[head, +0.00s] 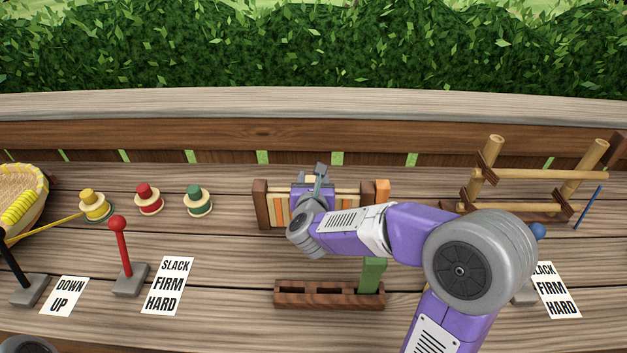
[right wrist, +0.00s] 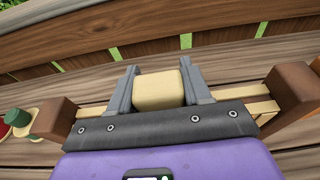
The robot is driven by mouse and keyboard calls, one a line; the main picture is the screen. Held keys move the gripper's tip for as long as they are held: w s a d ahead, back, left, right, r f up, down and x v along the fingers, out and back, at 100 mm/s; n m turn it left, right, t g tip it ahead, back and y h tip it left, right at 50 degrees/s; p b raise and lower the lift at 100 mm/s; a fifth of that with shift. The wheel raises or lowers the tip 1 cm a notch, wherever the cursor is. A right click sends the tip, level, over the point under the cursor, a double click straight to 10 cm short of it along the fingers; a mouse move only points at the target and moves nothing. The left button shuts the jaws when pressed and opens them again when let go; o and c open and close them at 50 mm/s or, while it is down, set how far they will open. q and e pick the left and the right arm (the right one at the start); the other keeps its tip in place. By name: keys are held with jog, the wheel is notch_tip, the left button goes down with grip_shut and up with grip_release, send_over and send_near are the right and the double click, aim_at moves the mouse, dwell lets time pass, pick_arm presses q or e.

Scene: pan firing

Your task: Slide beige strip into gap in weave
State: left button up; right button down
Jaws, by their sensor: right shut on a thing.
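The weave frame (head: 262,205) stands mid-table, with dark wooden end posts, pale rails and upright orange and light strips. My right gripper (head: 318,176) is over the middle of the frame and hides much of it. In the right wrist view my right gripper (right wrist: 160,88) is shut on the beige strip (right wrist: 160,90), whose top end shows between the fingers. The strip's lower end and the gap are hidden by the gripper. The frame's posts (right wrist: 292,88) show at either side of the gripper. My left gripper is not in view.
A dark slotted rack (head: 310,294) with a green strip (head: 374,274) stands in front of the frame. Several spools (head: 149,199) and a red-knobbed lever (head: 121,245) are at left. A bamboo stand (head: 530,175) is at right. A wooden ledge (head: 200,105) runs behind.

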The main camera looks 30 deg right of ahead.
jog(key=shift+f, duration=0.2)
jog(key=shift+c, duration=2.1)
grip_release()
jog(key=v, duration=0.7)
jog(key=shift+s+a+p, duration=0.2)
jog(key=shift+s+p, duration=0.05)
jog(key=shift+p, duration=0.2)
jog(key=shift+r, duration=0.1)
